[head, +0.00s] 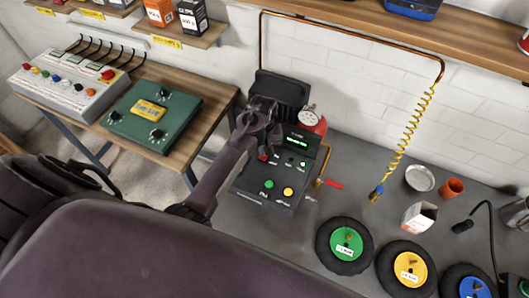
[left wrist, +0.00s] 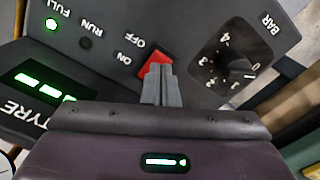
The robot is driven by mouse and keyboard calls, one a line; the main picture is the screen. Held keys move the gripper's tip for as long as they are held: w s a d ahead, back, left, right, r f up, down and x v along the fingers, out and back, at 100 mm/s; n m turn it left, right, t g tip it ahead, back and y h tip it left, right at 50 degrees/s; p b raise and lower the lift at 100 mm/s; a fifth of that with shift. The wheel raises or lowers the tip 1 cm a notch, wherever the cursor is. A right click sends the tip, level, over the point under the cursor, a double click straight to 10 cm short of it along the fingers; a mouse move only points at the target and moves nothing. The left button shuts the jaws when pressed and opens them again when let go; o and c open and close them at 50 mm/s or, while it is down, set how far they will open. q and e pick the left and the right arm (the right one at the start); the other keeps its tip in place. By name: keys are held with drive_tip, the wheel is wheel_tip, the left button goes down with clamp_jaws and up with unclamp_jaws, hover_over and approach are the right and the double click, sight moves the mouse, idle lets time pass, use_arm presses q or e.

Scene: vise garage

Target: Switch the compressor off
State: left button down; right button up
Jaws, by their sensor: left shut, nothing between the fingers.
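The compressor is a dark box (head: 272,188) on the grey bench, with a sloped control panel. Its red rocker switch (left wrist: 155,60) sits between the ON/OFF labels and a black BAR dial (left wrist: 222,66); it also shows in the head view (head: 263,158). The FULL lamp (left wrist: 52,24) is lit green, and the RUN lamp (left wrist: 86,43) looks dark. My left gripper (left wrist: 159,70) is shut and empty, with its fingertips at the red switch and covering part of it. I cannot tell whether they touch it. My right gripper is out of view.
A pressure gauge (head: 309,117) stands behind the panel. A yellow coiled hose (head: 407,128) hangs at the right. Several wheels, one with a green hub (head: 346,243), lie at the front right. A wooden table (head: 197,101) with a green box (head: 150,116) is at the left.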

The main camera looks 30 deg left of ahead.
use_arm(q)
drive_tip(key=shift+f+b, duration=0.3)
drive_tip(key=shift+f, duration=0.3)
idle(0.8)
drive_tip(key=shift+s+f, duration=0.1)
drive_tip(key=shift+f, duration=0.35)
drive_tip(key=shift+r, duration=0.1)
wheel_tip(320, 180, up, 2)
drive_tip(key=shift+r+p, duration=0.25)
drive_tip(key=shift+p, duration=0.85)
drive_tip(key=shift+r, duration=2.15)
